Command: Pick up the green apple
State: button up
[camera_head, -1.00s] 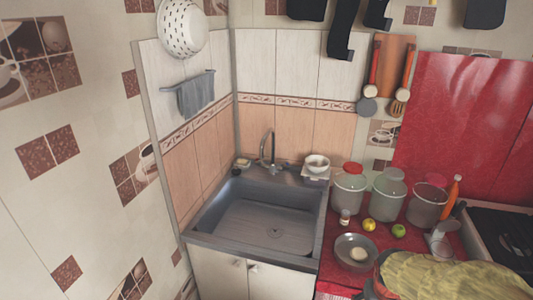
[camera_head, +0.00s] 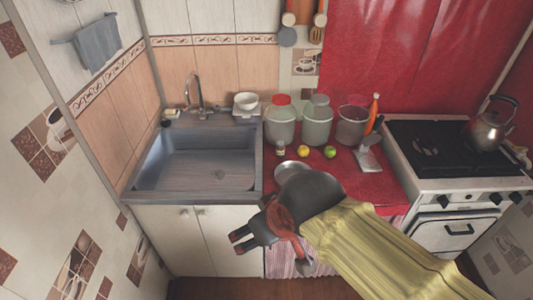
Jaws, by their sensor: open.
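The green apple (camera_head: 330,152) sits on the red oilcloth counter (camera_head: 366,190), in front of the jars and just right of a yellow fruit (camera_head: 303,151). My gripper (camera_head: 235,242) is open and empty, pointing left in front of the sink cabinet. It is to the left of the apple and nearer the camera, well apart from it. My yellow-sleeved arm reaches in from the lower right. My dark wrist partly covers the metal pan (camera_head: 290,168) but leaves the apple clear.
Jars with a red lid (camera_head: 280,125), a pale lid (camera_head: 317,125) and dark contents (camera_head: 350,122) stand close behind the fruit. A small bottle (camera_head: 280,149) is to the left. An orange bottle (camera_head: 373,110) and the stove (camera_head: 450,150) are to the right; the sink (camera_head: 200,165) is left.

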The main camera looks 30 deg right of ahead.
aim_at(330, 152)
jog(key=z, duration=1.4)
